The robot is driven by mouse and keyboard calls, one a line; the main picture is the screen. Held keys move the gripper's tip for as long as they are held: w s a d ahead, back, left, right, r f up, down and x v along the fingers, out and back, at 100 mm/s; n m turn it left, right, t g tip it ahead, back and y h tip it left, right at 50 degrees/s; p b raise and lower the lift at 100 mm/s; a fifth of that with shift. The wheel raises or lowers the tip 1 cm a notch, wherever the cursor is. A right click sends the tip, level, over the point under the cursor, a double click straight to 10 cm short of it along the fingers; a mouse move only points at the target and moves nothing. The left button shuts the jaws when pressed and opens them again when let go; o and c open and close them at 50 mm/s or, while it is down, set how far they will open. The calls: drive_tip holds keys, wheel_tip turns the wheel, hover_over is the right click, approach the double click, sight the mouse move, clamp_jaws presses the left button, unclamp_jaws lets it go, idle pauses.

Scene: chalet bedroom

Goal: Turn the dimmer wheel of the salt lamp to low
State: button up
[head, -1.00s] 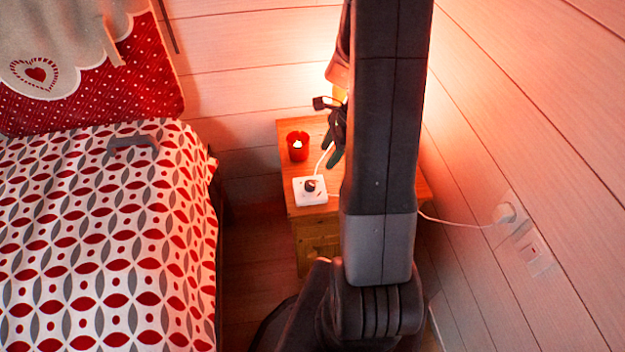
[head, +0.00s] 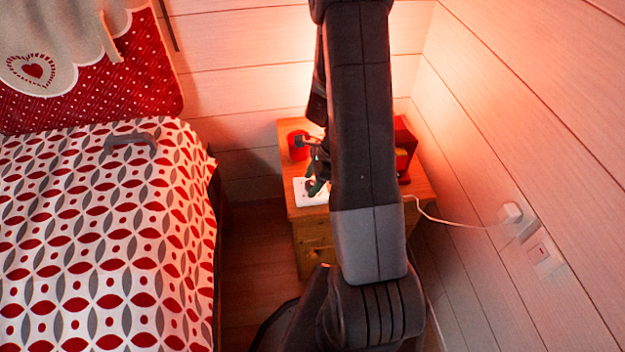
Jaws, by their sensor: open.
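The dimmer is a white square box (head: 304,197) with a dark wheel on its top, on the front left of the wooden nightstand (head: 312,240). My gripper (head: 316,188) is open and points down over the dimmer, hiding part of the box and most of the wheel. I cannot tell whether its fingers touch the wheel. The salt lamp itself is hidden behind my arm; its orange-pink glow shows on the walls.
A red candle cup (head: 298,145) stands behind the dimmer, close to my gripper. A red object (head: 404,145) stands at the nightstand's right. A white cord runs to a wall plug (head: 511,212). The bed (head: 100,240) is at the left.

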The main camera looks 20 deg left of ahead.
drive_tip(key=c, duration=1)
